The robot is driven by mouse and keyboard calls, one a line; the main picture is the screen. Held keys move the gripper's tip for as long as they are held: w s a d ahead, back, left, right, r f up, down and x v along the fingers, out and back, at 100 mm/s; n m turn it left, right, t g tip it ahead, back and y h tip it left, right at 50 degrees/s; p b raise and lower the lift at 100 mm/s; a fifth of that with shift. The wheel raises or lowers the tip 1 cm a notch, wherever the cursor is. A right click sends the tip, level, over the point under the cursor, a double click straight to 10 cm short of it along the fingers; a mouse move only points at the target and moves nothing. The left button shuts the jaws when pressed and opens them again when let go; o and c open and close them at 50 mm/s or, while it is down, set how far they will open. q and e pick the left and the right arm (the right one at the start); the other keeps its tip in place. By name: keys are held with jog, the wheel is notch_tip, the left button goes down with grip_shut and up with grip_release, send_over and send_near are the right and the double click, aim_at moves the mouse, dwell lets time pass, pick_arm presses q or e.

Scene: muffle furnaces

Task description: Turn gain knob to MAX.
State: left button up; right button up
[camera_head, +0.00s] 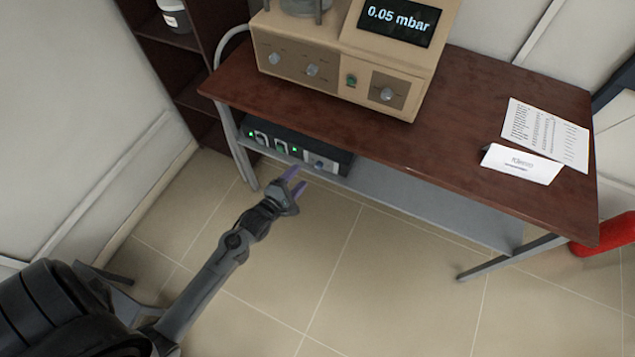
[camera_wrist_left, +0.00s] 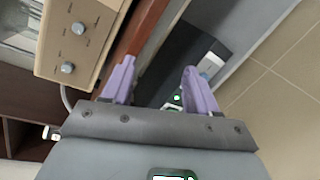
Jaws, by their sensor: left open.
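A tan instrument (camera_head: 345,55) with a display reading 0.05 mbar stands on the table. Its front carries several knobs, among them a left knob (camera_head: 274,58), a middle knob (camera_head: 312,70) and a right knob (camera_head: 387,94). A dark box (camera_head: 335,153) on the shelf below has green lights and a small bluish knob (camera_head: 319,165). The labels are too small to read, so I cannot tell which knob is gain. My left gripper (camera_head: 296,180) is open and empty, in front of the dark box and apart from it. In the left wrist view, the dark box (camera_wrist_left: 190,42) lies beyond the open fingers (camera_wrist_left: 159,67).
The brown tabletop (camera_head: 470,105) overhangs the shelf (camera_head: 430,205). A printed sheet (camera_head: 547,133) and a folded card (camera_head: 522,164) lie at its right. A dark rack (camera_head: 150,50) stands at the left, a red cylinder (camera_head: 608,234) at the right. The floor in front is clear.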

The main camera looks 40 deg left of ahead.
pick_arm(q)
jog(key=w+a+f+n+y+b, duration=0.1)
jog(key=w+a+f+b, duration=0.1)
jog(key=f+b, duration=0.8)
jog(key=w+a+f+n+y+b, duration=0.1)
jog(key=w+a+f+n+b, duration=0.1)
jog(key=f+b, duration=0.75)
jog(key=t+b, duration=0.2)
jog(key=b, duration=0.6)
send_near(318, 168)
jog(key=w+b, duration=0.1)
jog(key=w, duration=0.1)
jog(key=w+b, duration=0.2)
jog(key=w+a+b, duration=0.1)
jog(key=w, duration=0.1)
jog(key=shift+w+a+r+b, duration=0.1)
jog(key=shift+w+r+b, duration=0.1)
jog(key=shift+w+b, duration=0.2)
jog(key=shift+w+a+r+b, duration=0.1)
jog(key=shift+w+b, duration=0.1)
jog(key=shift+w, duration=0.2)
jog(key=shift+w+a+b, duration=0.1)
jog(key=shift+w+b, duration=0.05)
jog(key=shift+w, duration=0.25)
jog(key=shift+c, duration=0.2)
jog(key=c, duration=1)
